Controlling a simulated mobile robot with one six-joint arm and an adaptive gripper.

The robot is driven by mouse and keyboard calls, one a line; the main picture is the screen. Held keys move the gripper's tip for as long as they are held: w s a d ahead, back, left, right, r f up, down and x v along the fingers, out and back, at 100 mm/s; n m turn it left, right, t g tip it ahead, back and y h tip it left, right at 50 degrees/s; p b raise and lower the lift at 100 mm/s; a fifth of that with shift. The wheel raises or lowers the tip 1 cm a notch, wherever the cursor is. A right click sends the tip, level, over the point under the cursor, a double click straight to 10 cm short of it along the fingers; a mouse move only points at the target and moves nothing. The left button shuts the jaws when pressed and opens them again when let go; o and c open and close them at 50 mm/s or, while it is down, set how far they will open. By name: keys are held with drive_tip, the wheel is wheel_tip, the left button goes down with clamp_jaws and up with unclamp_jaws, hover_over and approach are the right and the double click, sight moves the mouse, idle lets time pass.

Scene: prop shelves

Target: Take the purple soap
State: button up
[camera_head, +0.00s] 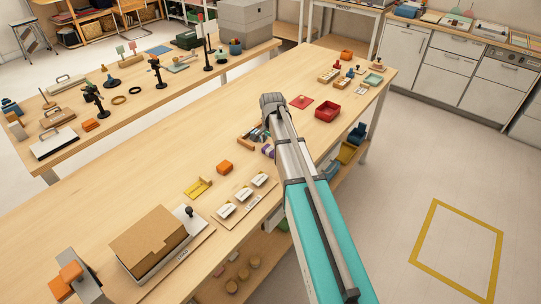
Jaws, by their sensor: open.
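A small purple item (267,151), which may be the purple soap, lies on the long wooden table just left of my arm. My arm partly hides it, and its full shape is too small to tell. It is beside a group of small dark, blue and reddish items with a wooden edge (245,144). My arm reaches from the lower right over the table, its grey end joint above and beyond the purple item. I cannot make out my gripper's fingers; the arm seems to hide them.
An orange block (225,167), a yellow holder (198,188) and a board with white cards (245,203) lie nearer. A cardboard-topped box (150,240) stands at front left. A red tray (327,111) is right of my arm.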

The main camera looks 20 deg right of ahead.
drive_tip(key=shift+f, duration=0.45)
idle(0.3)
drive_tip(key=c, duration=1)
drive_tip(key=shift+r, duration=0.25)
wheel_tip(320, 180, up, 2)
drive_tip(key=shift+r+p, duration=0.1)
drive_tip(key=shift+p, duration=1.05)
drive_tip(key=s+r+p, duration=0.3)
drive_tip(key=s, duration=0.1)
drive_tip(key=s+r+p, duration=0.4)
drive_tip(key=s, duration=0.1)
drive_tip(key=s+a+r+p, duration=0.1)
drive_tip(key=s+r+p, duration=0.2)
drive_tip(key=s, duration=0.2)
drive_tip(key=shift+a+r, duration=0.1)
drive_tip(key=shift+r, duration=0.1)
